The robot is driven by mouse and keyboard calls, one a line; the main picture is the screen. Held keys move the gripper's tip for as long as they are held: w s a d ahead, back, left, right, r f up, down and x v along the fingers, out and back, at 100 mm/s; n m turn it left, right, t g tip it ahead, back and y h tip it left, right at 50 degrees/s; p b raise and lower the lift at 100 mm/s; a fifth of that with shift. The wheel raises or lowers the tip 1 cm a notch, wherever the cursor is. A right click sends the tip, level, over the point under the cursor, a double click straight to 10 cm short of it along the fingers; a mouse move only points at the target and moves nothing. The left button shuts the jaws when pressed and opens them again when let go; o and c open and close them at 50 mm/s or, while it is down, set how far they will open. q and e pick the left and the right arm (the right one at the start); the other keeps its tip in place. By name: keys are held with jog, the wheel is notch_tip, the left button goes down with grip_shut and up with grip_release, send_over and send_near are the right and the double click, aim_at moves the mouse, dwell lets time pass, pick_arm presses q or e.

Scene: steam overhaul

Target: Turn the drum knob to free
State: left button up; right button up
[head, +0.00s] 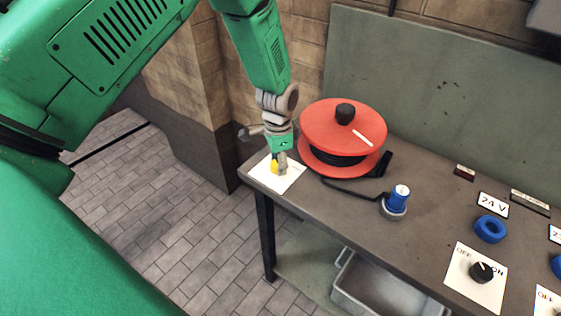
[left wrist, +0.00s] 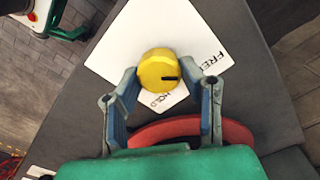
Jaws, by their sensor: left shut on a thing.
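The yellow drum knob (left wrist: 158,70) sits on a white plate (left wrist: 120,50) marked FREE at the right and HOLD below the knob. Its black pointer line faces right in the left wrist view, between the two words. My left gripper (left wrist: 163,75) has its fingertips on both sides of the knob and is shut on it. In the head view, my left gripper (head: 279,165) comes down from above onto the yellow knob (head: 274,168), which it partly covers, at the left end of the table. The red cable drum (head: 325,125) stands just right of it. My right gripper is not in view.
On the table (head: 420,215) are a blue plug (head: 399,198) on a black cable, a blue ring (head: 490,229) by a 24 V label, and a black OFF/ON knob (head: 482,272). A grey bin (head: 375,290) stands below. A wall panel rises behind.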

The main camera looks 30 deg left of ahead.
aim_at(277, 162)
pick_arm(q)
jog(key=shift+a, duration=0.15)
jog(key=o, duration=1.1)
jog(key=shift+o, duration=0.2)
jog(key=shift+s+a, duration=0.1)
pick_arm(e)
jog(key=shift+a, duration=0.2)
pick_arm(q)
jog(key=shift+f, duration=0.1)
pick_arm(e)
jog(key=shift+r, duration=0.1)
pick_arm(q)
jog(key=shift+r, duration=0.45)
notch_tip(277, 162, up, 11)
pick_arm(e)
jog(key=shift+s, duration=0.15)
pick_arm(q)
jog(key=shift+a, duration=0.15)
